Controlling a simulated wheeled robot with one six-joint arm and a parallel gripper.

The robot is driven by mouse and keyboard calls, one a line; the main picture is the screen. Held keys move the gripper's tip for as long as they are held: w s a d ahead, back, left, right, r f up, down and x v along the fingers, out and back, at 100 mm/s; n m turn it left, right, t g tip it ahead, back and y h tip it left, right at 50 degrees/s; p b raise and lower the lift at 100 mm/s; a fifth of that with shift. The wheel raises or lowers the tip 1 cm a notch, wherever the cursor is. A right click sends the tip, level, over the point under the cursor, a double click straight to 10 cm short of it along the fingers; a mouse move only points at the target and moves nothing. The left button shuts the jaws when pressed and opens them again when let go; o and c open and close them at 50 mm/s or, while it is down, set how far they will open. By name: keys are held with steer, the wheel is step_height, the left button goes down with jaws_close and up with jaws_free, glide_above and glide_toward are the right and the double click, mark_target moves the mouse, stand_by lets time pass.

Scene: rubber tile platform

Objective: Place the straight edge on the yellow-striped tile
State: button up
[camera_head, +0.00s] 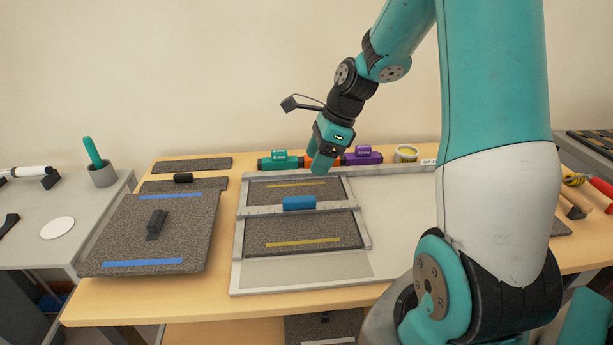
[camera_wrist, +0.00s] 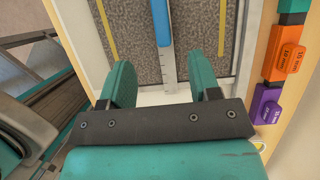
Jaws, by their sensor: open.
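The straight edge, a pale metal bar (camera_head: 262,210) with a blue handle (camera_head: 300,203), lies across the middle of the yellow-striped tile (camera_head: 325,224). That tile is speckled dark grey, with one yellow stripe on each side of the bar, and sits in a pale metal frame. In the wrist view the bar (camera_wrist: 167,65) and its blue handle (camera_wrist: 162,22) run between the stripes. My gripper (camera_head: 318,167) is above the back edge of the frame, apart from the handle. Its two teal fingers (camera_wrist: 164,72) are spread with nothing held between them.
A blue-striped tile (camera_head: 190,226) with a black-handled block (camera_head: 157,224) lies at left. Green, orange and purple (camera_head: 362,156) spacer blocks stand behind the frame, close to my gripper. The pale board right of the tile looks clear.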

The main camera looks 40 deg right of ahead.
steer(key=s+a+r+n, duration=0.1)
steer(key=a+r+n, duration=0.1)
steer(key=a+n, duration=0.35)
steer(key=s+a+r+n, duration=0.2)
steer(key=a+r+n, duration=0.15)
steer(key=a, duration=0.25)
steer(key=s+a+r+n+g, duration=0.2)
steer(key=s+a+n, duration=1.2)
steer(key=n, duration=0.8)
steer(key=s+r, duration=0.1)
steer(key=s, duration=0.1)
steer(key=shift+s+a+r+n+g, duration=0.2)
steer(key=shift+s+r+n+g, duration=0.1)
steer(key=shift+s+n, duration=0.1)
step_height(320, 180, up, 3)
steer(key=p, duration=0.2)
steer(key=shift+w+f+p, duration=0.1)
steer(key=shift+f+p, duration=0.05)
steer(key=shift+p, duration=0.15)
